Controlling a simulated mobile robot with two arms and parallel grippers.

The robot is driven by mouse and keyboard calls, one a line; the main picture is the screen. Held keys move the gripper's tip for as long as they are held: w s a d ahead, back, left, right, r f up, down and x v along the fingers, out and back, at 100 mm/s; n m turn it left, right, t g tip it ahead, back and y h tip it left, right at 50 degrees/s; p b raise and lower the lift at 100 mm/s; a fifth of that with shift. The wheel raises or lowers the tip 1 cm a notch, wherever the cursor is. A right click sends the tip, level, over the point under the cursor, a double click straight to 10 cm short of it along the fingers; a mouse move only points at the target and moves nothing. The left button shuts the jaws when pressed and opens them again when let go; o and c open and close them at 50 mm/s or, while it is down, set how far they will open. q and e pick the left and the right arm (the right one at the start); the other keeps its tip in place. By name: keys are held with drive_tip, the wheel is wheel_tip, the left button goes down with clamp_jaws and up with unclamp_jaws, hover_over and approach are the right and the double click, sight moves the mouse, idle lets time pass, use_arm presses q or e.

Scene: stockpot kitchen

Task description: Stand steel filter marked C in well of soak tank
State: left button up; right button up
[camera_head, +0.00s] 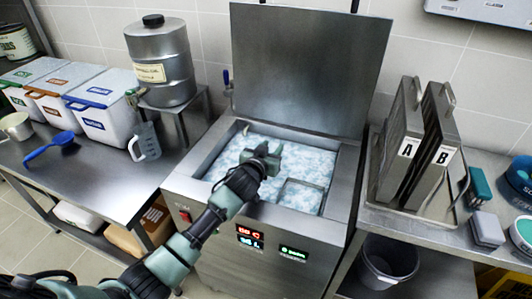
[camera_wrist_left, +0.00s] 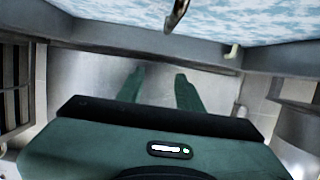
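The soak tank (camera_head: 178,186) stands open in the middle of the head view, full of blue-white foamy liquid. A rectangular metal-edged well (camera_head: 303,196) shows at the front right of the liquid. My left gripper (camera_head: 264,158) is over the tank, left of and behind the well. In the left wrist view its two fingers (camera_wrist_left: 160,90) are apart, with nothing seen between them. A thin curved metal piece (camera_wrist_left: 178,15) shows against the liquid there; I cannot tell what it belongs to. No filter marked C can be made out. My right gripper is out of view.
Filters marked A (camera_head: 400,150) and B (camera_head: 437,158) stand in a tray (camera_head: 412,205) on the right counter. The raised lid (camera_head: 305,70) backs the tank. A steel urn (camera_head: 160,60), lidded bins (camera_head: 105,110) and a jug (camera_head: 146,142) are left. A bucket (camera_head: 385,265) stands below right.

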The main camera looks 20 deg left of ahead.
use_arm(q)
drive_tip(key=shift+g, duration=0.5)
drive_tip(key=f, duration=0.2)
drive_tip(key=s+f, duration=0.1)
drive_tip(key=s+d+f, duration=0.1)
drive_tip(key=f, duration=0.1)
drive_tip(key=shift+s+f, duration=0.2)
drive_tip(key=shift+f, duration=0.1)
drive_tip(key=s+r, duration=0.2)
drive_tip(key=r, duration=0.1)
drive_tip(key=shift+s+r, duration=0.25)
drive_tip(key=shift+s, duration=0.05)
drive_tip(key=shift+t, duration=0.5)
drive_tip(key=shift+s+a+r, duration=0.2)
drive_tip(key=shift+s+r, duration=0.25)
drive_tip(key=shift+r, duration=0.2)
drive_tip(key=shift+s+a+r, duration=0.2)
drive_tip(key=shift+s+r, duration=0.2)
drive_tip(key=shift+r, duration=0.3)
drive_tip(key=shift+s+a+r, duration=0.2)
drive_tip(key=shift+s+r, duration=0.25)
drive_tip(key=shift+r, duration=0.2)
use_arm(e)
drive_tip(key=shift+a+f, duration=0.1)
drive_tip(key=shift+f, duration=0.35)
